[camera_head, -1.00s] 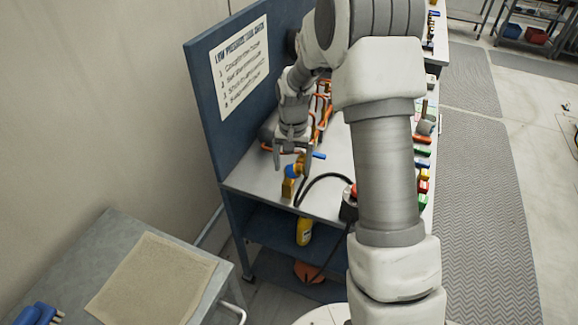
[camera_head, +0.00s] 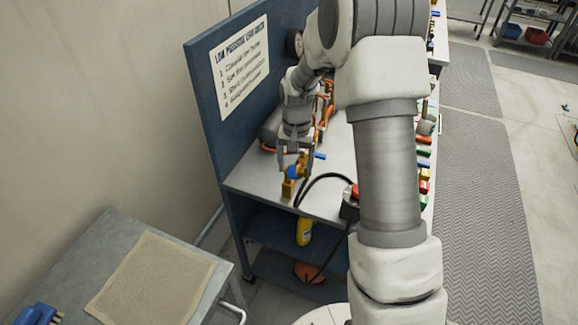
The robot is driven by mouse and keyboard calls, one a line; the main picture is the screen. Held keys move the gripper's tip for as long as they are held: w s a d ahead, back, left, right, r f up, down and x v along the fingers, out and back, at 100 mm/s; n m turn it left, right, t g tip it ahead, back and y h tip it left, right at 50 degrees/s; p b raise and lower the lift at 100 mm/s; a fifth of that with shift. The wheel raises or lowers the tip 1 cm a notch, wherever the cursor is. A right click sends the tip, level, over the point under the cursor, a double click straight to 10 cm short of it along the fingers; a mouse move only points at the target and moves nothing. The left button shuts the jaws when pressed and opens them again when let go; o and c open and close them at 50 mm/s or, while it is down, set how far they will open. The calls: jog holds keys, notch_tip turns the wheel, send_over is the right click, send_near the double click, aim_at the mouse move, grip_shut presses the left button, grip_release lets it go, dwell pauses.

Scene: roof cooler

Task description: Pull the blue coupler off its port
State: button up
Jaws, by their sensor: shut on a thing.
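The blue coupler (camera_head: 292,172) shows as a small blue piece at the brass port (camera_head: 288,188), near the front left corner of the bench. My gripper (camera_head: 294,172) points down over it and is shut on the blue coupler. The fingers hide part of it. I cannot tell whether the coupler is still seated on the port. A small blue handle (camera_head: 320,156) sticks out to the right, just behind the fingers.
A black hose (camera_head: 318,178) curves to the right of the port. Orange tubing (camera_head: 327,110) lies farther back. A side table with a tan mat (camera_head: 150,280) stands at lower left.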

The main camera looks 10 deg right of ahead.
aim_at(296, 167)
jog(key=shift+d, duration=0.1)
grip_shut()
jog(key=o, duration=1)
grip_release()
jog(key=shift+r, duration=0.1)
notch_tip(296, 167, up, 17)
jog(key=shift+r+p, duration=0.15)
jog(key=shift+p, duration=0.45)
jog(key=s+a+r+n+t, duration=0.1)
jog(key=s+r+n+t, duration=0.15)
jog(key=s+r, duration=0.85)
jog(key=s+f+n+t, duration=0.1)
jog(key=s, duration=0.4)
jog(key=s+f+t, duration=0.1)
jog(key=s, duration=0.4)
jog(key=s+a+f+n+t, duration=0.1)
jog(key=s, duration=0.4)
jog(key=shift+f+n, duration=0.25)
jog(key=shift+n, duration=0.1)
